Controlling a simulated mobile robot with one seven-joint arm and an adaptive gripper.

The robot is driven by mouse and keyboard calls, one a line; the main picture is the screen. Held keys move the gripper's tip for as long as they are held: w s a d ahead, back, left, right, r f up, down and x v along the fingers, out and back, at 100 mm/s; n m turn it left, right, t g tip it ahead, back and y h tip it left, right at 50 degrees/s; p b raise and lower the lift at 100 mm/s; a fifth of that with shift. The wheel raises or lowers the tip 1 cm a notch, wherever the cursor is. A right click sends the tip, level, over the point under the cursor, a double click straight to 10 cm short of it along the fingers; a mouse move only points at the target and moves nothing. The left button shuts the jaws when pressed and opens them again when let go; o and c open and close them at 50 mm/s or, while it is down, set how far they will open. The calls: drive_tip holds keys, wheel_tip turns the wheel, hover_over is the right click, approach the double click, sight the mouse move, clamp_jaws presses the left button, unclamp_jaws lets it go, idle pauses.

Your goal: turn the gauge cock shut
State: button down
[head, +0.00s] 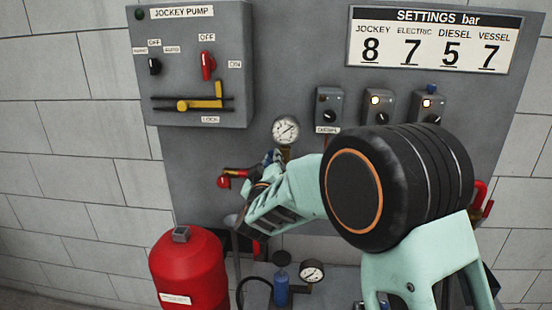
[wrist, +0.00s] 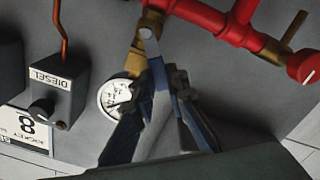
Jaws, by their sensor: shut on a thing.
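The gauge cock (wrist: 137,62) is a brass fitting on the line between the red pipe and the round white pressure gauge (wrist: 114,97). Its flat grey-blue lever (wrist: 150,44) runs from the cock's rounded pivot down between my fingers. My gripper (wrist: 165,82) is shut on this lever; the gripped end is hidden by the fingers. In the head view the gauge (head: 285,130) is on the grey panel, and my gripper (head: 271,160) is just below and left of it. The cock is mostly hidden there behind my gripper.
The red pipe (wrist: 215,24) carries a brass lever (wrist: 293,28) and a red knob (wrist: 303,66). A DIESEL switch box (wrist: 55,88) is beside the gauge. The jockey pump box (head: 195,65) is upper left; a red vessel (head: 187,268) stands below.

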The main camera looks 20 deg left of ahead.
drive_tip(key=shift+s+a+f+n+p, duration=0.1)
drive_tip(key=shift+a+f+n+p, duration=0.45)
drive_tip(key=shift+n, duration=1.2)
drive_tip(key=shift+s+a+f+n+p, duration=0.15)
drive_tip(key=shift+f+n+p, duration=0.25)
drive_tip(key=shift+f+n, duration=0.95)
drive_tip(key=shift+a+f+n+p, duration=0.25)
drive_tip(key=shift+a+n+p, duration=0.15)
drive_tip(key=shift+n, duration=1.8)
drive_tip(key=shift+d+f, duration=0.1)
drive_tip(key=c, duration=1.9)
unclamp_jaws()
drive_tip(key=v, duration=1.2)
